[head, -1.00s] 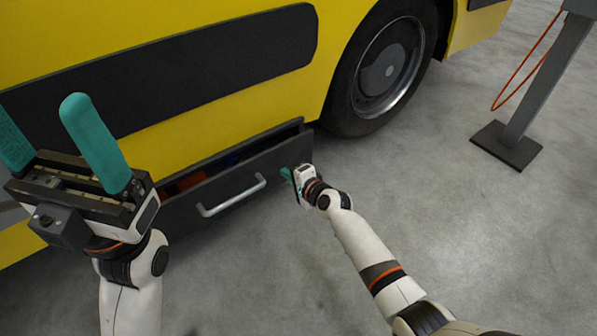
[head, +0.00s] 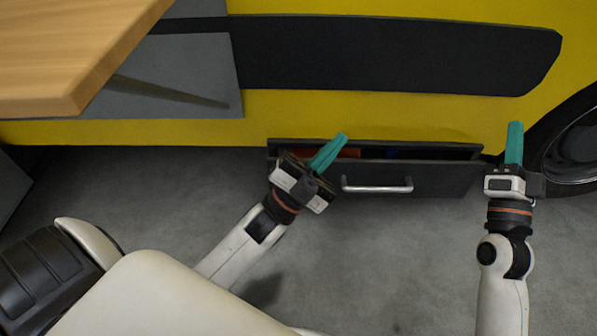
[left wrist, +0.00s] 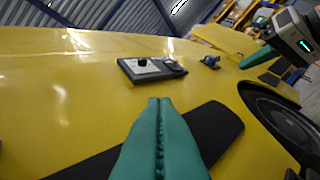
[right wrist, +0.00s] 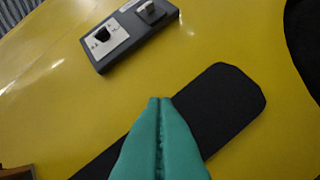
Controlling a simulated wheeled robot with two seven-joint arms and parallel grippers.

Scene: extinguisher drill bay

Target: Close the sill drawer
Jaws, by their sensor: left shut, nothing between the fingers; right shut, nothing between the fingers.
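The sill drawer (head: 430,180) is a dark drawer low on the yellow vehicle, with a silver bar handle (head: 377,188). It stands open, and its upper edge shows a gap with something orange-red (head: 347,153) and something blue inside. My left gripper (head: 340,137) is shut and empty; its teal fingers overlap the left part of the drawer in the head view. I cannot tell whether they touch it. My right gripper (head: 515,126) is shut and empty, pointing up beside the drawer's right end. The wrist views show both pairs of fingers together against the yellow body; the drawer is not visible there.
A wooden tabletop (head: 80,50) juts in at the upper left. The vehicle's wheel (head: 575,150) is close to my right gripper. A dark panel (head: 390,55) runs along the body above the drawer. The grey floor (head: 400,260) in front of the drawer is clear.

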